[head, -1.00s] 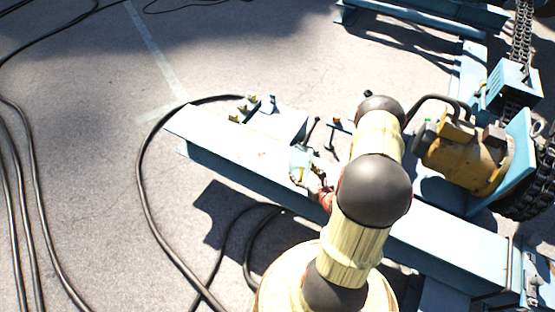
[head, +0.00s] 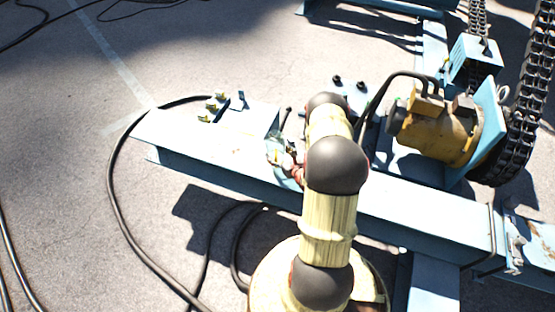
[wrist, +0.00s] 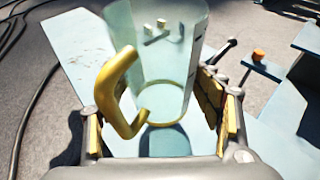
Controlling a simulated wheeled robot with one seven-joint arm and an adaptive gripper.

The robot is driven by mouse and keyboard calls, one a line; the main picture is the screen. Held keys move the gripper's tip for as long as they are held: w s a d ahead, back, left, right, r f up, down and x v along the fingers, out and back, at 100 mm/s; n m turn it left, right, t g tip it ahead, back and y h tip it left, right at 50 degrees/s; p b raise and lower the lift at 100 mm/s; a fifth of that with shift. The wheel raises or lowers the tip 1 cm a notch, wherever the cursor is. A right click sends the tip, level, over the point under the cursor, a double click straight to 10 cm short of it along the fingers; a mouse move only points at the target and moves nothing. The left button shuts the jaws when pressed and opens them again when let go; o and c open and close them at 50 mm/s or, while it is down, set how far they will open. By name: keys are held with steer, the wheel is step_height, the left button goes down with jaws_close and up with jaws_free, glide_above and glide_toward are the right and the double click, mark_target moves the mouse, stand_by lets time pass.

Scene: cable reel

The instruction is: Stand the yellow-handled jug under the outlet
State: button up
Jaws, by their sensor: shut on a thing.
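The clear jug (wrist: 165,70) with the yellow handle (wrist: 115,95) is between the fingers of my gripper (wrist: 162,118) in the wrist view. The gripper is shut on it, and the handle faces left and towards the camera. In the head view the jug (head: 275,143) shows small and partly hidden beside my gripper (head: 287,160), over the pale blue beam (head: 200,145). I cannot tell for sure which part is the outlet.
Several brass fittings (head: 214,105) sit on the beam's left end. A yellow motor (head: 440,135) and a heavy chain (head: 518,130) stand at the right. Black cables (head: 125,215) lie on the pavement. My arm hides part of the beam's middle.

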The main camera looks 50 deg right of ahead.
mark_target(280, 160)
steer(key=shift+w+d+f, duration=0.2)
steer(key=shift+w+f, duration=0.1)
steer(key=shift+f, duration=0.15)
steer(key=shift+w+d+f+b, duration=0.1)
steer(key=shift+f+b, duration=0.95)
steer(key=shift+f, duration=0.5)
steer(key=shift+f, duration=0.15)
steer(key=o, duration=0.8)
steer(key=shift+f, duration=0.1)
steer(key=shift+c, duration=0.2)
steer(key=o, duration=0.5)
